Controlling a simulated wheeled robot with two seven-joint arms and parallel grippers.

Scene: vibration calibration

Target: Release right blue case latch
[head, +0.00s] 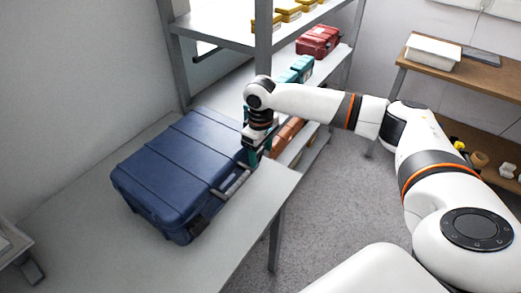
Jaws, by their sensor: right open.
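A closed blue case (178,165) lies on the grey table (235,245) at left. Its handle (232,186) and front side face right, towards the table's edge. A dark latch (198,224) shows at the near end of that front side. My right gripper (252,158) points down at the far end of the case's front, close beside the handle. It is open. The right latch is hidden behind the gripper, and I cannot tell whether the fingers touch it. My left gripper is not in view.
A metal shelf with a post (263,40) stands just behind my right gripper. It holds a red case (318,41), teal cases (297,70) and yellow boxes (288,10). A wooden bench (465,75) with a white tray (432,52) stands at right. The near tabletop is clear.

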